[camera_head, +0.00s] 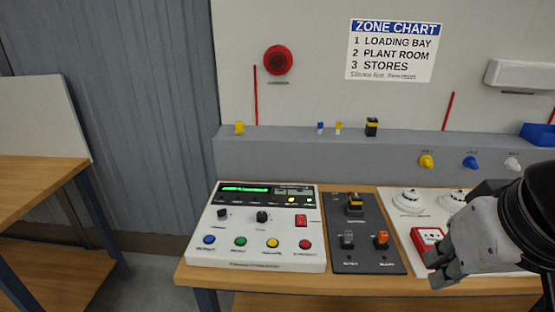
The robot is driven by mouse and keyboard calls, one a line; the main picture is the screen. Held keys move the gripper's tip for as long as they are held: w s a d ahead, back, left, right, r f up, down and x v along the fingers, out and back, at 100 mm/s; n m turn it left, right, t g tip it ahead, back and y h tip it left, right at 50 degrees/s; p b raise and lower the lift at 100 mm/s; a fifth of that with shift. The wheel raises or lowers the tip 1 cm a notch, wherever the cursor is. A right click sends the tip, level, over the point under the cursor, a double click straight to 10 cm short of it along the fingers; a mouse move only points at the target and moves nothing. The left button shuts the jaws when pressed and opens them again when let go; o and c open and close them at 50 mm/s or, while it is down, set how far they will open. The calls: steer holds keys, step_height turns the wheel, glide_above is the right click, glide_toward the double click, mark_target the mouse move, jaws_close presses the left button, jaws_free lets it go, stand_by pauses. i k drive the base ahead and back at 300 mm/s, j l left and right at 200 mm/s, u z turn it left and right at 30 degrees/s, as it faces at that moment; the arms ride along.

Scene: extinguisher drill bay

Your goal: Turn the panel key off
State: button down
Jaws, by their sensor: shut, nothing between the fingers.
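The white control panel (268,257) stands on the wooden bench, with a green-lit display (246,188) across its top. A small dark knob (223,213) is on its left and a larger dark knob (262,217) is near its middle. Which one is the key, and how it is turned, is too small to tell. A red switch (301,220) is on its right, above a row of blue, green, yellow and red buttons. My gripper (437,281) is shut and empty at the right, in front of the red call point box and well apart from the panel.
Beside the panel is a dark plate (367,259) with yellow, grey and orange switches. Farther right, a white board holds detectors (410,201) and a red call point (425,237), partly hidden by my arm. A grey ledge (300,155) runs behind. Space above the panel is clear.

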mark_target(221, 213)
steer(key=i+j+u, duration=0.15)
steer(key=i+j, duration=0.2)
steer(key=i+j+u, duration=0.15)
steer(key=i+j, duration=0.15)
steer(key=i, duration=0.3)
